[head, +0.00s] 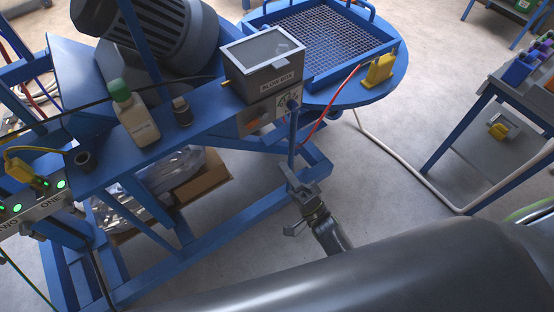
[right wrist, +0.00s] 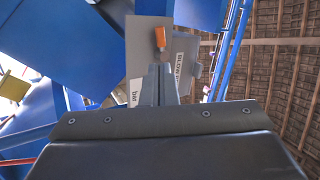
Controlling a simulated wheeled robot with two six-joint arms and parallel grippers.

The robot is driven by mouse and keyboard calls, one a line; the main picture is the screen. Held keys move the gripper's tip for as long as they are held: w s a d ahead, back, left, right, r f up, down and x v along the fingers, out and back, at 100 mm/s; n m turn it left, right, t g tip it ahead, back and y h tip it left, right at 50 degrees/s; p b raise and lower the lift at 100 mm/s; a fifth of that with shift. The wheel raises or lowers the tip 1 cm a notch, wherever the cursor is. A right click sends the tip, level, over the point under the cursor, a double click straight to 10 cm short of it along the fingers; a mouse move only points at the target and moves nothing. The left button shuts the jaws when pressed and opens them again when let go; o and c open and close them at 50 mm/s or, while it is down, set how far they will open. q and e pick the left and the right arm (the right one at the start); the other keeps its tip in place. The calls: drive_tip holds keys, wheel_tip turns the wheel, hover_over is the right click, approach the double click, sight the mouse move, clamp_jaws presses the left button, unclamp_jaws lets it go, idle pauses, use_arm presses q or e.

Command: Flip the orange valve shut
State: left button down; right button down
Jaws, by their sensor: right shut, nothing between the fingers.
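The orange valve handle (right wrist: 160,38) shows in the right wrist view, upright on a light grey panel (right wrist: 142,50). In the head view its orange (head: 254,122) shows small on the front panel under the grey box (head: 268,80) labelled "BLOW BOX". My right gripper (head: 291,174) is below and to the right of the panel in the head view. In the right wrist view its fingers (right wrist: 158,72) are together and empty, pointing toward the panel just below the handle in the picture. I cannot tell the exact gap to the handle. My left gripper is not in view.
The blue frame (head: 230,215) runs below the panel. A blue post (head: 292,135) stands close by the right gripper. A bottle (head: 134,115) stands on the blue beam. A round blue table with a mesh tray (head: 325,40) is behind. Open floor lies to the right.

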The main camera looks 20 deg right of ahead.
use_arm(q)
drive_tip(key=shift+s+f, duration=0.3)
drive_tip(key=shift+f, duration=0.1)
use_arm(e)
drive_tip(key=shift+v, duration=1.3)
drive_tip(key=shift+s+d+r, duration=0.1)
drive_tip(key=shift+r, duration=0.05)
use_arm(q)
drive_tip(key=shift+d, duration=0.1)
